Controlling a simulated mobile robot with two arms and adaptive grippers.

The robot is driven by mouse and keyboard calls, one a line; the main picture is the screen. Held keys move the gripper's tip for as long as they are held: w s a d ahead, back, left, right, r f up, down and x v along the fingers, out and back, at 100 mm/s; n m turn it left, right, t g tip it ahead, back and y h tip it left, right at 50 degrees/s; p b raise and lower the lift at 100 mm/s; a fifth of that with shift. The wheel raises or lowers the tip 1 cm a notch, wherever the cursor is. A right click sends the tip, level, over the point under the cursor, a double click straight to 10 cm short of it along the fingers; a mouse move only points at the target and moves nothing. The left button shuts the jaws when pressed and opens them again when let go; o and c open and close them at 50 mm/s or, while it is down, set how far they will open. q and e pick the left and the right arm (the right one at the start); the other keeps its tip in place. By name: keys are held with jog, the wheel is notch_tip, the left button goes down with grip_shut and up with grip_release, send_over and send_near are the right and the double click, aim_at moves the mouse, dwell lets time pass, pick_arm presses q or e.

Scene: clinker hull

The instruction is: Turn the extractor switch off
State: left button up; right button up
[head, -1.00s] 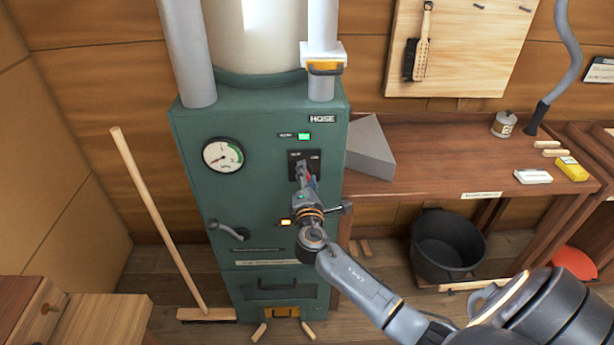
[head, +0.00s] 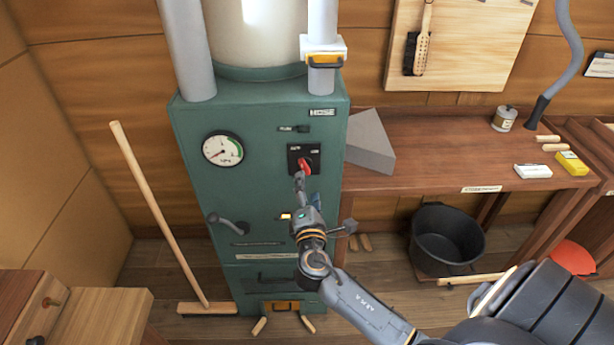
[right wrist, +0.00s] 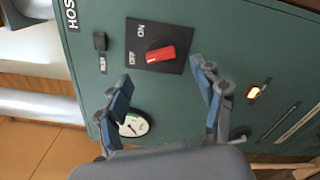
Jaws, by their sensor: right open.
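The extractor switch (head: 304,160) is a red rotary knob on a black plate on the green cabinet's front. In the right wrist view the red knob (right wrist: 160,54) has its white-marked end towards the OFF label (right wrist: 132,58). The small lamp above it (head: 303,128) is dark; it also looks dark in the right wrist view (right wrist: 100,41). My right gripper (head: 300,183) is just below the switch in the head view. In the right wrist view its fingers (right wrist: 160,76) are spread and empty, apart from the knob. My left gripper is not in view.
The green cabinet (head: 200,150) carries a round gauge (head: 223,149), a crank handle (head: 228,223) and a lit amber lamp (head: 286,216). A broom (head: 160,215) leans at left. A workbench (head: 440,160) stands at right, with a black bucket (head: 447,240) below.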

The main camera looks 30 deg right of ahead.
jog(key=shift+v, duration=2.3)
jog(key=shift+f, duration=0.1)
jog(key=s+a+f+m+g+y+b, duration=0.1)
jog(key=s+a+f+m+g+y, duration=0.25)
jog(key=f, duration=1.35)
jog(key=s+f+g+y, duration=0.2)
jog(key=s+f+g, duration=0.3)
jog(key=f, duration=1.2)
jog(key=s+a+f+m+g+y, duration=0.1)
jog(key=s+f+m+g, duration=0.1)
jog(key=s+f, duration=0.5)
jog(key=s+a+f+m+g+y+b, duration=0.1)
jog(key=s+f+m, duration=0.4)
jog(key=s, duration=1)
jog(key=s+a+f+m+g+y+b, duration=0.1)
jog(key=s+a+f+m+g, duration=0.1)
jog(key=s+f, duration=0.7)
jog(key=s+m+g, duration=0.1)
jog(key=s+m, duration=0.1)
jog(key=s, duration=0.1)
jog(key=shift+a+f+y, duration=0.35)
jog(key=shift+f, duration=0.05)
